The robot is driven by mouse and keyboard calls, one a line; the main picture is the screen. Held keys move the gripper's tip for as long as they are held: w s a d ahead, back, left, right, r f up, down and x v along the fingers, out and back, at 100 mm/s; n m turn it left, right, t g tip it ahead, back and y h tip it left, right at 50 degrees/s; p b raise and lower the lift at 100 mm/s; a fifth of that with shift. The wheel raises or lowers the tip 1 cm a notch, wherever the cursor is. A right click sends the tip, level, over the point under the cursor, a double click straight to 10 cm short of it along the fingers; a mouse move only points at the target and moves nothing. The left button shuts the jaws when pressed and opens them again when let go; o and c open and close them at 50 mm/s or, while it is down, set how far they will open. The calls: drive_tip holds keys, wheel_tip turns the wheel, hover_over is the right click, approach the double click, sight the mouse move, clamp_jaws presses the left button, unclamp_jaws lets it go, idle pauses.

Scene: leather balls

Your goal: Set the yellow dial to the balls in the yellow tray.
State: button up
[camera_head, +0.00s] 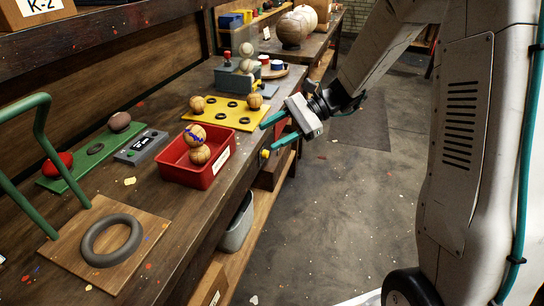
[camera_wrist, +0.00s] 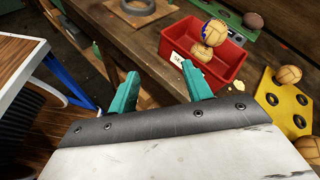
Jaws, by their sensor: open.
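The yellow tray (camera_head: 222,117) lies flat on the bench with several dark ring seats. Two tan leather balls sit on it, one at the left (camera_head: 197,104) and one at the right (camera_head: 254,101). The tray also shows in the wrist view (camera_wrist: 284,118). A small yellow knob (camera_head: 265,153), apparently the yellow dial, is on the bench's front edge; its setting is too small to read. My gripper (camera_head: 270,135) is open and empty at the bench's front edge, its lower finger close to the knob. In the wrist view both teal fingers (camera_wrist: 160,86) stand apart.
A red bin (camera_head: 193,176) holds two balls, one blue-marked. A green tray (camera_head: 85,165), a grey box with a display (camera_head: 141,146) and a wooden board with a dark ring (camera_head: 100,260) are on the left. The floor (camera_head: 330,200) right of the bench is clear.

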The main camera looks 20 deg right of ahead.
drive_tip(key=w+d+f+m+t+y, duration=0.2)
drive_tip(key=w+d+f+m+t, duration=0.25)
drive_tip(key=w+f+m, duration=0.4)
drive_tip(key=m+t+h, duration=0.2)
drive_tip(key=m+t, duration=0.5)
drive_tip(key=t, duration=0.1)
approach(268, 154)
drive_tip(key=w, duration=0.1)
drive_tip(key=shift+g, duration=0.25)
drive_tip(key=x, duration=0.7)
drive_tip(key=shift+w+a, duration=0.1)
drive_tip(key=shift+a, duration=0.25)
drive_tip(key=c, duration=1)
